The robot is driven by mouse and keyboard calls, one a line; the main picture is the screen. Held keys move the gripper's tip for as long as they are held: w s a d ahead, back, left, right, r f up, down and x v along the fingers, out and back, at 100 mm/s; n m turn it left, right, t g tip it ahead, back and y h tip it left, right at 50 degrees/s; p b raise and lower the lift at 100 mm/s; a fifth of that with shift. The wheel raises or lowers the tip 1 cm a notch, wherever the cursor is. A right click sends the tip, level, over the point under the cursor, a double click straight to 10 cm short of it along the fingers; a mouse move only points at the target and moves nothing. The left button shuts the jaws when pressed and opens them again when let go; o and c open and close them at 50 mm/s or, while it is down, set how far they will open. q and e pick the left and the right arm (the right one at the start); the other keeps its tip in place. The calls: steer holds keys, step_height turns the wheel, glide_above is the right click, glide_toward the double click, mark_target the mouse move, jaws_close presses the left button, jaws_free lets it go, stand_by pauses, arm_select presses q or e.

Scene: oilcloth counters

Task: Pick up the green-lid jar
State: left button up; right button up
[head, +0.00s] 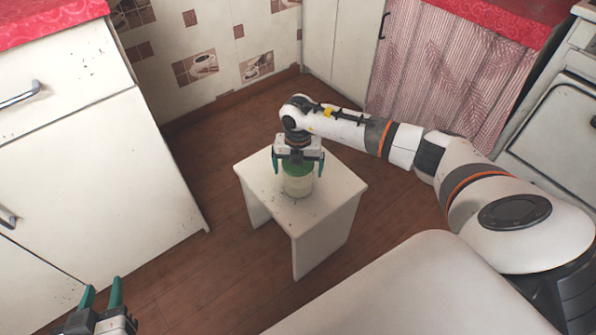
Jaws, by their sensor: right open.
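The jar (298,186) stands upright on a small white stool (330,203). It has a pale, whitish body and a green lid that is partly hidden by my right gripper. My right gripper (298,170) points down over the jar, with its teal fingers apart, one on each side of the lid. I cannot tell whether either finger touches the jar. My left gripper (102,292) is at the bottom left edge, far from the stool. Its two teal fingers point up and are apart with nothing between them.
A white cabinet (90,165) with a red top stands on the left. A tiled wall (220,50) is behind the stool, and a pinkish curtain (445,75) hangs under a red counter at the back right. A white stove (555,130) is at the right edge. Brown floor (190,270) is clear left of the stool.

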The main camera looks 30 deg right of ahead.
steer(key=shift+f, duration=0.15)
arm_select(q)
steer(key=shift+w+r, duration=0.1)
steer(key=shift+r, duration=0.1)
arm_select(e)
steer(key=c, duration=1.3)
steer(key=shift+r, duration=0.3)
steer(key=shift+w+r, duration=0.1)
steer(key=shift+r, duration=0.15)
step_height(320, 180, up, 9)
steer(key=p, duration=0.3)
steer(key=shift+f, duration=0.15)
arm_select(q)
steer(key=s+a+f+g+y, duration=0.2)
steer(key=s+a+f+g, duration=0.1)
steer(key=s+f+g, duration=0.4)
steer(key=shift+s+a, duration=0.25)
steer(key=shift+s, duration=0.8)
arm_select(e)
steer(key=shift+a+r, duration=0.1)
steer(key=shift+r, duration=0.15)
